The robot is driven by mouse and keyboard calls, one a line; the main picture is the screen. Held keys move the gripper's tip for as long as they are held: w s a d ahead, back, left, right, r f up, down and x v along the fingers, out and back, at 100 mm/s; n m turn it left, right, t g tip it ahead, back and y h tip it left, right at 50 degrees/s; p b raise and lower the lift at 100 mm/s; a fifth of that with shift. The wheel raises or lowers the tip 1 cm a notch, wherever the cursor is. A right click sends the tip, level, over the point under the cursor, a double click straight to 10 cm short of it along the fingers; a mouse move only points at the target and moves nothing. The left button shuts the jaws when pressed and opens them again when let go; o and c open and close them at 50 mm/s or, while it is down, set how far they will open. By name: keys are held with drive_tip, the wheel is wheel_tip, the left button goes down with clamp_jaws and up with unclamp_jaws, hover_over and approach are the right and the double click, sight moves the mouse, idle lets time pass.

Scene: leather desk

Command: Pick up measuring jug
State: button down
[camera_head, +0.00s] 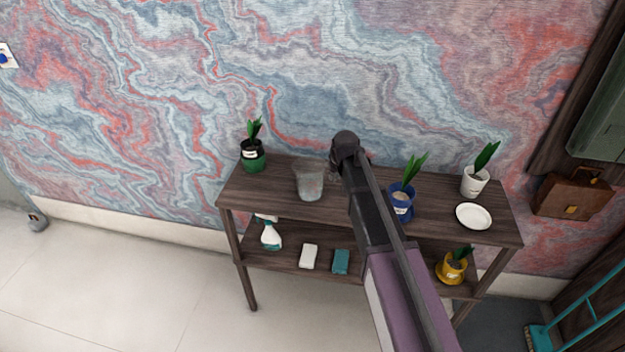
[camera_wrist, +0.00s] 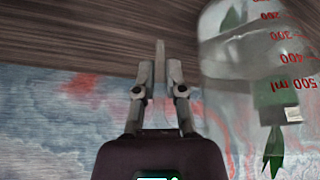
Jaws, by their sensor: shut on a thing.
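The measuring jug (camera_head: 310,183) is clear, with red volume marks, and appears upright at the left part of the shelf's top board. Whether its base touches the board is hard to tell. In the wrist view the jug (camera_wrist: 235,85) fills the right side, its "500 ml" mark readable. My gripper (camera_wrist: 160,70) is beside the jug, its fingers close together on a thin upright strip, which looks like the jug's handle. In the head view my arm hides the fingertips, just right of the jug.
A green potted plant (camera_head: 253,160) stands left of the jug. A blue potted plant (camera_head: 400,203), a white potted plant (camera_head: 474,182) and a white plate (camera_head: 473,217) are to the right. A spray bottle (camera_head: 270,236), sponges and a yellow pot (camera_head: 451,270) sit on the lower shelf.

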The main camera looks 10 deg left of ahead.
drive_tip(key=shift+r+p, duration=0.35)
drive_tip(key=shift+p, duration=0.05)
idle(0.4)
drive_tip(key=shift+r+p, duration=1.55)
drive_tip(key=shift+r, duration=0.05)
drive_tip(key=s+d, duration=0.3)
drive_tip(key=s, duration=0.4)
drive_tip(key=s+d+r+p, duration=0.1)
drive_tip(key=s+d, duration=0.3)
drive_tip(key=s, duration=0.3)
drive_tip(key=shift+s+d, duration=0.1)
drive_tip(key=shift+d, duration=0.05)
drive_tip(key=shift+r, duration=0.1)
